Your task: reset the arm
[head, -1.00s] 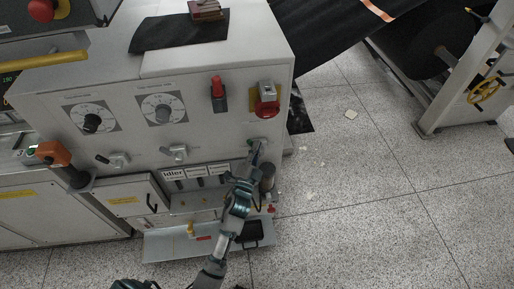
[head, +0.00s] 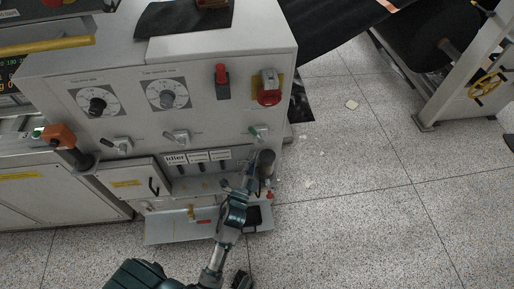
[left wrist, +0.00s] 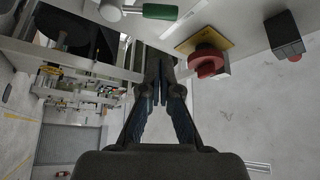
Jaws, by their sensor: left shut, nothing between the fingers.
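My left gripper (head: 252,160) is shut and empty in front of the lower right part of the grey machine (head: 215,115). It sits just below a small lever with a green handle (head: 260,132) and appears apart from it. In the left wrist view the two dark fingers (left wrist: 160,80) lie together with nothing between them. The green handle (left wrist: 160,11) shows at the top of that view, beyond the fingers. My right gripper is not identifiable in these frames.
The machine front carries a red emergency button (head: 268,97), a red switch (head: 222,82), two dials (head: 168,97) and grey levers (head: 178,137).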

